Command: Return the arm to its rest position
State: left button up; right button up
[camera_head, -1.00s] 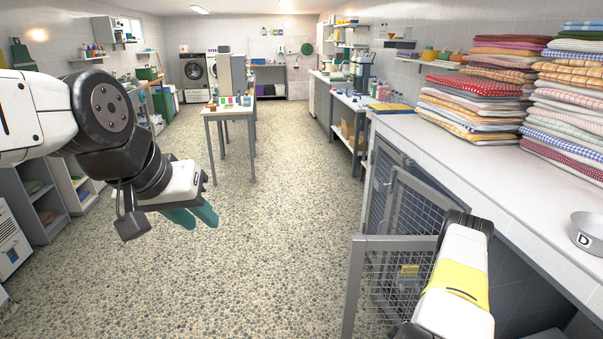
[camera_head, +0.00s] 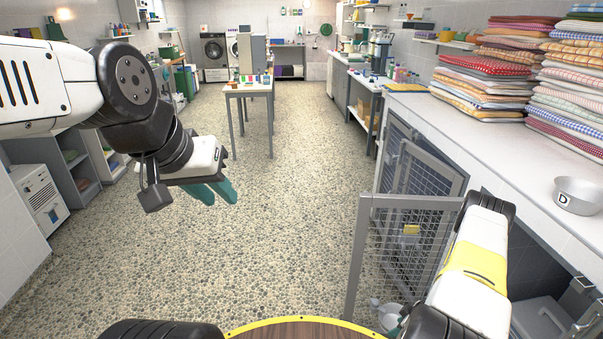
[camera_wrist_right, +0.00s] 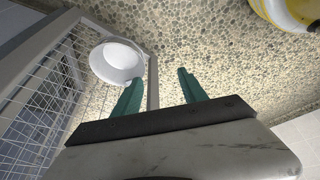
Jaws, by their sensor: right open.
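My left arm comes in from the left in the head view, and its gripper (camera_head: 212,191) hangs over open floor with teal fingers pointing down. The fingers sit close together, and I cannot tell if there is a gap. My right arm is at the lower right of the head view, beside the open mesh gate, with its gripper mostly hidden behind it. A white bowl-like vessel (camera_wrist_right: 118,62) shows beyond the left finger.
The mesh kennel gate (camera_head: 408,245) stands open close to my right arm. The white counter (camera_head: 480,130) on the right bears stacked towels (camera_head: 485,80) and a metal bowl marked D (camera_head: 578,195). The pebbled floor ahead is clear up to a small table (camera_head: 248,88).

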jog(key=w+d+r+m+h, duration=0.1)
jog(key=w+d+r, duration=0.1)
jog(key=w+r, duration=0.35)
jog(key=w+d+r+t+h, duration=0.1)
jog(key=w+r, duration=0.1)
jog(key=r, duration=0.7)
jog(key=w+d+r+m+h, duration=0.15)
jog(key=w+r, duration=0.25)
jog(key=r, duration=0.4)
jog(key=a+r+m+h, duration=0.1)
jog(key=a+r+m, duration=0.15)
jog(key=r, duration=1.85)
jog(key=s+a+r+m, duration=0.1)
jog(key=s+a+r, duration=0.25)
jog(key=r, duration=0.25)
jog(key=s+a+r+t, duration=0.1)
jog(key=s+a+r, duration=0.25)
jog(key=r, duration=0.25)
jog(key=s+a+r+m, duration=0.1)
jog(key=s+a+r, duration=0.25)
jog(key=r, duration=0.25)
jog(key=s+a+r+y, duration=0.2)
jog(key=s+a, duration=0.4)
jog(key=s, duration=0.3)
jog(key=s+a+r+m+y, duration=0.1)
jog(key=s+a+r+y, duration=0.1)
jog(key=s+a+r, duration=0.3)
jog(key=s, duration=0.3)
jog(key=shift+s+a+t, duration=0.4)
